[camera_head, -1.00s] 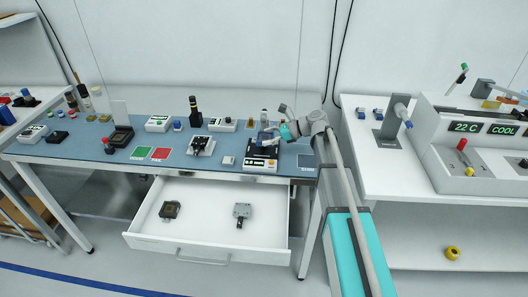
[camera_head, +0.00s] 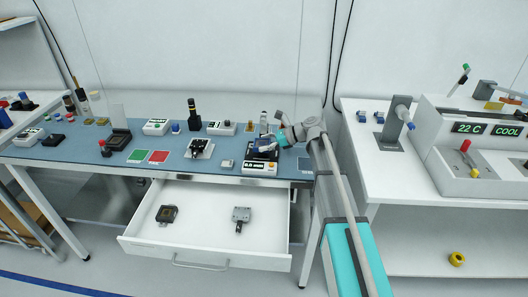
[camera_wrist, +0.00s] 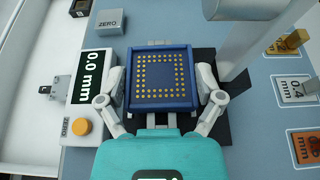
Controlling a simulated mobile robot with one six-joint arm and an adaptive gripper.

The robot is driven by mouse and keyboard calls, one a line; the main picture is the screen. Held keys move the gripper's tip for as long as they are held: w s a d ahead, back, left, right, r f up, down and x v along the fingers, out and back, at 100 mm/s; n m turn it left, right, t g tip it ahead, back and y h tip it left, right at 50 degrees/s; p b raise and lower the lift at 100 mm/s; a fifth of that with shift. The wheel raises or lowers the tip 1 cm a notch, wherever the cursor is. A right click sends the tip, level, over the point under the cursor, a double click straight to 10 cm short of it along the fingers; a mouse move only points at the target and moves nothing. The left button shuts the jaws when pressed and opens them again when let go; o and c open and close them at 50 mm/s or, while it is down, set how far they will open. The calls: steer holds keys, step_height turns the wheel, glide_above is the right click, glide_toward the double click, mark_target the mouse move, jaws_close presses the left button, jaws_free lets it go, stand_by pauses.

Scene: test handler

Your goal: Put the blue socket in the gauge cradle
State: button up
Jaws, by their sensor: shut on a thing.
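The blue socket (camera_wrist: 158,81) is a square block with rows of gold contacts around its top. My gripper (camera_wrist: 160,98) is shut on it, with one finger at each side in the wrist view. The blue socket also shows in the head view (camera_head: 263,143), at my gripper (camera_head: 270,141) above the gauge. The gauge (camera_head: 258,167) is a white unit with a black plate and a post. Its display (camera_wrist: 93,76) reads 0.0 mm. The cradle is mostly hidden under the socket, and I cannot tell whether the socket touches it.
The gauge post (camera_wrist: 240,40) stands close to the right finger in the wrist view. A grey ZERO block (camera_wrist: 110,22) lies beyond the display. An open drawer (camera_head: 205,247) with two parts juts out below the bench. Green (camera_head: 139,156) and red (camera_head: 158,157) mats lie left.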

steer(key=shift+f+b, duration=1)
steer(key=shift+f, duration=0.25)
steer(key=shift+f, duration=0.15)
steer(key=o, duration=1)
steer(key=shift+s, duration=0.1)
steer(key=shift+c, duration=0.2)
steer(key=shift+d+r, duration=0.1)
steer(key=shift+r, duration=0.2)
steer(key=p+v, duration=0.4)
steer(key=v, duration=0.8)
steer(key=shift+p, duration=0.35)
steer(key=shift+f, duration=0.1)
